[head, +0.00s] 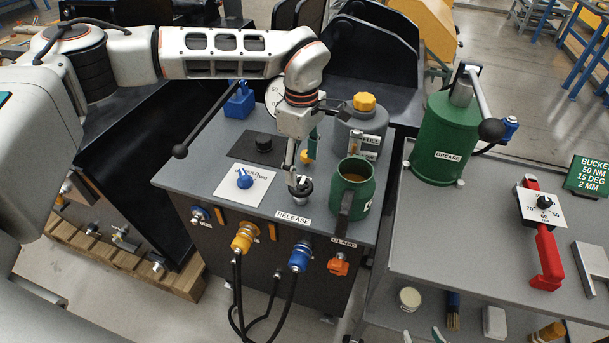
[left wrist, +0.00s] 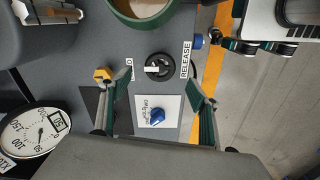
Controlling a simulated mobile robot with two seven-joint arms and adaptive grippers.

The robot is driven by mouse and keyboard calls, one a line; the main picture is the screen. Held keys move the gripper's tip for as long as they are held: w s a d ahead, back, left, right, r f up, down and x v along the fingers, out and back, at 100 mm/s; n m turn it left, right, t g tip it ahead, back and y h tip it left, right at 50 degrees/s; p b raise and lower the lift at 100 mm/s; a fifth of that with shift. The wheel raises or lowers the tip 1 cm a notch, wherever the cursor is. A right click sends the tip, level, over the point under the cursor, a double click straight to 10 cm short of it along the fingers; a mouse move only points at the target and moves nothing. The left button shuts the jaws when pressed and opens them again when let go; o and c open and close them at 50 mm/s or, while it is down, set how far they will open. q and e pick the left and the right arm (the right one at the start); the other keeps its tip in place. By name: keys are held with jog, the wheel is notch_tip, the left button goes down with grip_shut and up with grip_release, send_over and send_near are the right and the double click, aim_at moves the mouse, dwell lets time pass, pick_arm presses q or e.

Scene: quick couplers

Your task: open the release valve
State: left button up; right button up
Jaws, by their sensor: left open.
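The release valve is a round black knob (head: 304,188) by the RELEASE label (head: 293,218) at the front of the grey bench top. In the left wrist view the knob (left wrist: 158,67) carries a pale mark pointing left. My left gripper (head: 297,178) points down over the knob, partly hiding it in the head view. In the left wrist view the gripper (left wrist: 159,78) is open, one finger to each side of the knob. Whether the fingers touch it I cannot tell. My right gripper is not in view.
A green jug (head: 356,182) stands close right of the knob. A blue knob (head: 244,180) on a white plate sits to the left. A grey reservoir with a yellow cap (head: 364,101) stands behind. Couplers and hoses (head: 299,257) are on the front panel.

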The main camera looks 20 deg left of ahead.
aim_at(302, 185)
pick_arm(q)
jog(key=shift+f, duration=3.1)
jog(key=c, duration=1.1)
